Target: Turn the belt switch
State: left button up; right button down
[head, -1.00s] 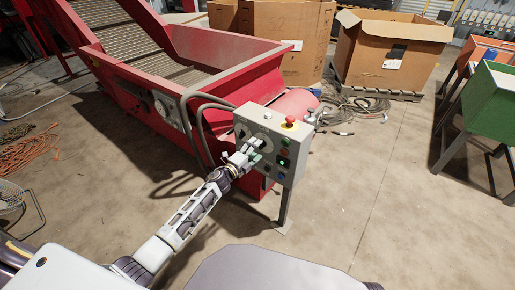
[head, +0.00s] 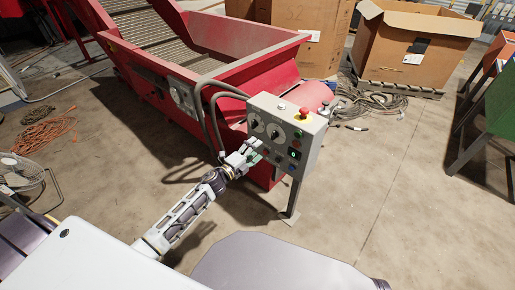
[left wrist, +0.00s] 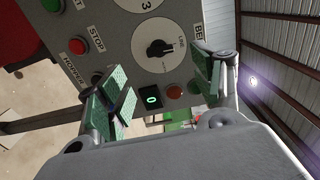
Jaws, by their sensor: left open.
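The grey control panel (head: 307,131) stands on a post beside the red conveyor. Two round dials show on its face, a left dial (head: 256,122) and a right dial (head: 274,131). In the left wrist view, a black rotary knob (left wrist: 160,47) sits on a white dial plate, beside a label of which "BE" shows. My left gripper (head: 250,153) is in front of the panel's lower left face. Its green-padded fingers (left wrist: 163,88) are spread apart with nothing between them. The knob lies beyond the fingertips, and I see no contact. My right gripper is out of view.
A lit green display (head: 294,154) and push buttons sit near the dials. Grey hoses (head: 205,110) loop beside the panel's left. The red conveyor (head: 230,72) stands behind. Open floor (head: 370,190) lies to the right.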

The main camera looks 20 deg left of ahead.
pick_arm(q)
jog(key=shift+s+a, duration=0.1)
jog(key=shift+s, duration=0.2)
jog(key=shift+c, duration=0.3)
